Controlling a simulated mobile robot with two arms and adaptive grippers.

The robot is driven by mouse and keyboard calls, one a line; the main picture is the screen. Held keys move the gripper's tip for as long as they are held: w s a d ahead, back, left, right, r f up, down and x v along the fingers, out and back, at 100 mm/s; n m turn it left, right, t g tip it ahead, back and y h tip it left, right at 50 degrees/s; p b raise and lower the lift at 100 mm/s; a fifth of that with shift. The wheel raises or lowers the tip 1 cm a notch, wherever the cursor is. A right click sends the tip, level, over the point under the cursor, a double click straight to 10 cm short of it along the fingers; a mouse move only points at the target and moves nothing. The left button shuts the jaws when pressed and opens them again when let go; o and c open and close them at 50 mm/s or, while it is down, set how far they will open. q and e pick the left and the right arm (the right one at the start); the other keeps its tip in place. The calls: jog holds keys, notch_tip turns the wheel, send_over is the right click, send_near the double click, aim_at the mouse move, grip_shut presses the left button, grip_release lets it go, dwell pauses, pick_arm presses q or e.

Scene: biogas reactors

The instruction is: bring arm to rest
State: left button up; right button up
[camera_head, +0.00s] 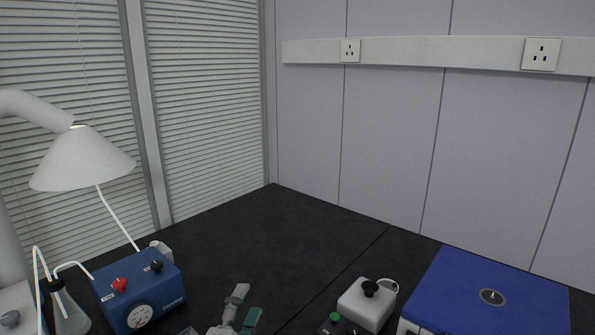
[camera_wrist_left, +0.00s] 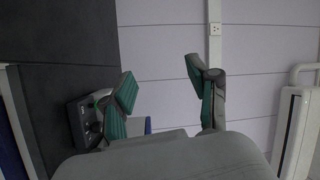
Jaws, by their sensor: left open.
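My left gripper (camera_head: 243,306) shows at the bottom edge of the head view, with its grey fingers and green pads over the black bench. In the left wrist view the left gripper (camera_wrist_left: 161,82) is open, its two fingers well apart with nothing between them. Beyond the fingers is the pale panelled wall. The rest of the left arm is cut off by the lower edge of the head view. My right gripper is in neither view.
A blue pump box (camera_head: 140,292) and a flask (camera_head: 67,312) with tubes stand at left. A white device with a black knob (camera_head: 366,304) and a large blue box (camera_head: 490,295) are at right. The black bench (camera_head: 270,240) is clear behind the gripper.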

pick_arm(q)
jog(key=s+a+f+n+g+y, duration=0.5)
jog(key=s+a+f+n+g, duration=0.25)
jog(key=s+f+n, duration=0.55)
jog(key=s+a+f+n+g, duration=0.2)
jog(key=s+f+g, duration=0.2)
jog(key=s, duration=0.5)
jog(key=s+a+f+n+g, duration=0.1)
jog(key=s+f+g, duration=0.25)
jog(key=s, duration=0.55)
notch_tip(320, 180, down, 26)
jog(key=s+g, duration=0.1)
jog(key=s+a+f, duration=0.1)
jog(key=s+f, duration=0.7)
jog(key=f, duration=0.3)
jog(key=shift+f+g, duration=0.25)
jog(key=shift+g, duration=0.45)
jog(key=s+f, duration=0.1)
jog(key=s, duration=0.2)
jog(key=s+a+f, duration=0.1)
jog(key=s+f, duration=0.1)
jog(key=s, duration=0.1)
jog(key=s+a+f, duration=0.1)
jog(key=s+f, duration=0.1)
jog(key=s, duration=0.1)
jog(key=shift+f, duration=0.15)
jog(key=shift+c, duration=0.2)
